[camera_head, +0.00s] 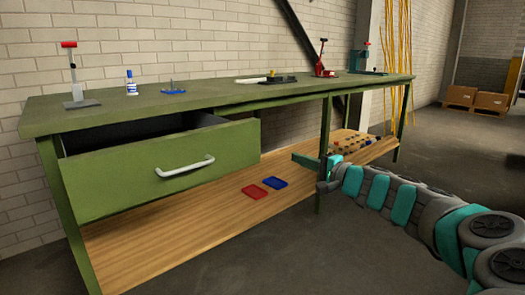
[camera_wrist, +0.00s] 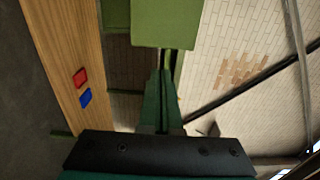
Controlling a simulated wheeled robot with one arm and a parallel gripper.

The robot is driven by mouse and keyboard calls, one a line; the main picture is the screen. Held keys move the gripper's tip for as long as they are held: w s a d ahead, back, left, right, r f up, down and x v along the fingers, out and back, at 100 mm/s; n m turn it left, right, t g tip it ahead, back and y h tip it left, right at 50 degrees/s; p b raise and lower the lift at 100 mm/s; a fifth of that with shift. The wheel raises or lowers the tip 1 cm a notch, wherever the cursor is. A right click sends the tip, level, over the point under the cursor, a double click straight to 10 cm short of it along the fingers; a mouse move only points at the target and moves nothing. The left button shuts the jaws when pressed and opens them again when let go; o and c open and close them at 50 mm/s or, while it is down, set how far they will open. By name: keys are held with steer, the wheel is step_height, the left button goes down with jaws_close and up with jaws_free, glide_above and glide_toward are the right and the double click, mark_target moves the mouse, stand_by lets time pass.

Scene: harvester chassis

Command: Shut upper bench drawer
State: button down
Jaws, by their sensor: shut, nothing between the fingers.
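The upper bench drawer (camera_head: 130,175) is a green drawer at the left end of the bench, with a white bar handle (camera_head: 185,166). It stands pulled out, and its dark inside shows above the front panel. My gripper (camera_head: 298,158) is to the right of the drawer front, near a bench leg, with its fingers pointing left toward the drawer. In the wrist view the gripper's dark green fingers (camera_wrist: 166,75) are together and empty. A green panel (camera_wrist: 165,22), probably part of the drawer, shows just beyond the fingertips. I cannot tell whether they touch. The handle is not visible there.
The green bench top (camera_head: 225,96) carries a red-topped tool (camera_head: 74,75), a small bottle (camera_head: 131,83) and other tools. The wooden lower shelf (camera_head: 160,245) holds a red tray (camera_head: 257,192) and a blue tray (camera_head: 275,183). Floor in front is clear.

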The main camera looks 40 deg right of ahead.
mark_target(259, 144)
steer(key=w, duration=0.9)
steer(key=w+p, duration=0.1)
steer(key=w, duration=0.3)
steer(key=shift+w+a, duration=0.4)
steer(key=shift+w, duration=0.6)
steer(key=w+a+p, duration=0.1)
steer(key=w+p, duration=0.2)
steer(key=w, duration=2.3)
steer(key=shift+r+p, duration=0.25)
steer(key=shift+p, duration=0.1)
